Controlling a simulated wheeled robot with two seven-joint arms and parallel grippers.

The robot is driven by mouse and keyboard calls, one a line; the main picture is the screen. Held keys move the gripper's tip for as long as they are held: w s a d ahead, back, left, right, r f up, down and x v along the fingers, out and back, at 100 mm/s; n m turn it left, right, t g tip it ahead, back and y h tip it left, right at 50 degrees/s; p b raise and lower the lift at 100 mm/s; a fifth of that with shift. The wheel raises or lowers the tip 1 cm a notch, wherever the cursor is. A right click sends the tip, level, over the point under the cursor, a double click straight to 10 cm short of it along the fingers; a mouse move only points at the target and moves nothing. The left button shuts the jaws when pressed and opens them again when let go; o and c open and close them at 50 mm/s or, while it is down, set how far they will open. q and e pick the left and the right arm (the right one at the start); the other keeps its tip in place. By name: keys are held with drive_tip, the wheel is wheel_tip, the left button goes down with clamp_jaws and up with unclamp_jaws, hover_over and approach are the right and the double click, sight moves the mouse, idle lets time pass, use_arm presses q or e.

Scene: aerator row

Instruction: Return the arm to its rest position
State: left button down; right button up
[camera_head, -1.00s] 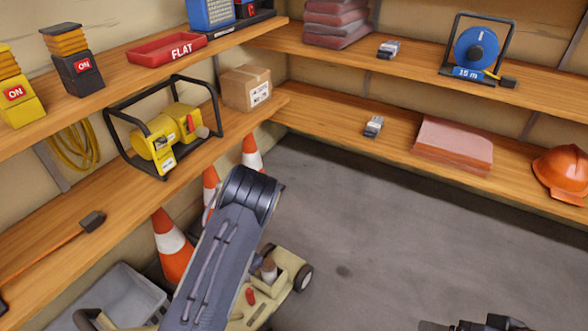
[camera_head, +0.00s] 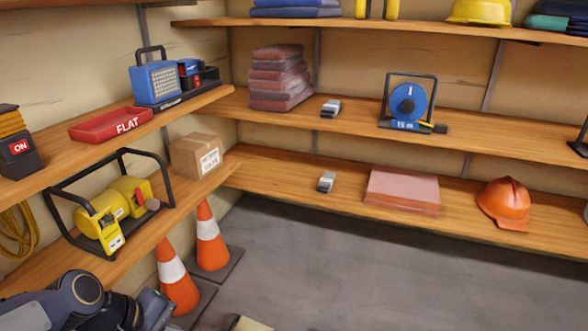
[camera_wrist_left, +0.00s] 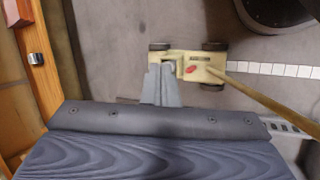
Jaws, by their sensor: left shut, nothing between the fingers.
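My left arm (camera_head: 85,292) enters the head view at the lower left corner, low in front of the left shelf. Its far end is cut off by the bottom edge. In the left wrist view my left gripper (camera_wrist_left: 163,82) shows as narrow grey fingers together, with nothing between them. It points toward the floor, and in the picture its tips overlap the beige wheeled machine (camera_wrist_left: 202,72). I cannot tell the height between them. My right gripper is in neither view now.
Orange cones (camera_head: 209,238) stand on the floor beside the left shelf. That shelf holds a yellow generator (camera_head: 107,210) in a black frame and a cardboard box (camera_head: 196,157). An orange helmet (camera_head: 504,203) rests on the back lower shelf. The grey floor (camera_head: 370,275) is open at centre right.

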use_arm(q)
drive_tip(key=s+r+m+t+y, duration=0.2)
drive_tip(key=s+m, duration=0.7)
drive_tip(key=s, duration=0.1)
wheel_tip(320, 180, up, 32)
drive_tip(key=p, duration=3.1)
drive_tip(key=shift+s+d+f, duration=0.2)
